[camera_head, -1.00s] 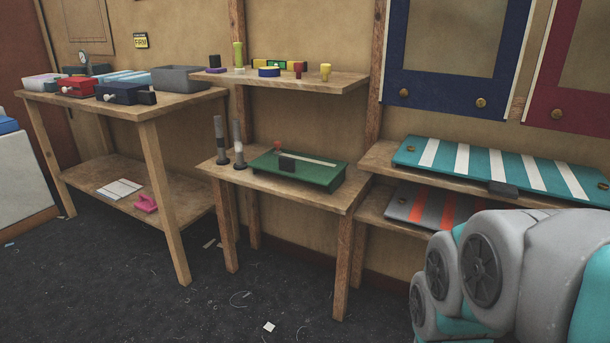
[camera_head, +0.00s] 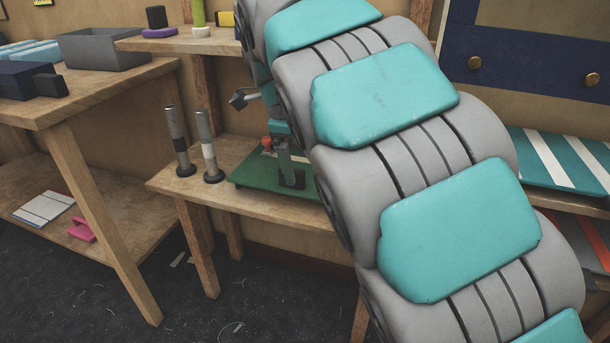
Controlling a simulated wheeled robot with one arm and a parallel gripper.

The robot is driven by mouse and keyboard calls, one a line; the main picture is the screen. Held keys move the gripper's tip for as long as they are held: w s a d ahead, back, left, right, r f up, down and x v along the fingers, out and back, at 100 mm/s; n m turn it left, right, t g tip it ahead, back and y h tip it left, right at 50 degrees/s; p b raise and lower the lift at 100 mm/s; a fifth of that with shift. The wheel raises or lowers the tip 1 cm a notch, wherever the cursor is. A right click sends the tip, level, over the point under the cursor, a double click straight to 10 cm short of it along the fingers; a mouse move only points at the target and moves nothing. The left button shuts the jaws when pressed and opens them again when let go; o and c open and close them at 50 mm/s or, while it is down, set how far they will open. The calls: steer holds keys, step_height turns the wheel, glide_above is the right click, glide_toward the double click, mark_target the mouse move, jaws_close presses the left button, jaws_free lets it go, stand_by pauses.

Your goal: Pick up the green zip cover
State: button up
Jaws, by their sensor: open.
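The green zip cover (camera_head: 252,174) lies flat on the middle wooden bench. It is a green slab with a pale strip, a small red knob (camera_head: 267,142) and a dark block (camera_head: 292,179) at its front edge. My arm crosses the view and hides the cover's right part.
Two upright grey posts (camera_head: 207,150) with dark bases stand left of the cover. A shelf (camera_head: 180,42) with small items hangs above. A left workbench (camera_head: 90,92) holds a grey bin (camera_head: 104,49). Striped teal panels (camera_head: 560,160) lie at right.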

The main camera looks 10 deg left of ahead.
mark_target(290, 189)
steer(key=shift+m, duration=0.3)
steer(key=shift+w+a+f+p, duration=0.1)
steer(key=shift+w+a+f, duration=0.25)
steer(key=shift+f, duration=0.9)
steer(key=shift+w+a+f+p, duration=0.15)
steer(key=shift+w+a+f, duration=0.2)
steer(key=shift+f, duration=0.9)
steer(key=shift+w+a+f+p, duration=0.1)
steer(key=shift+w+a+f, duration=0.25)
steer(key=shift+f, duration=0.9)
jaws_close()
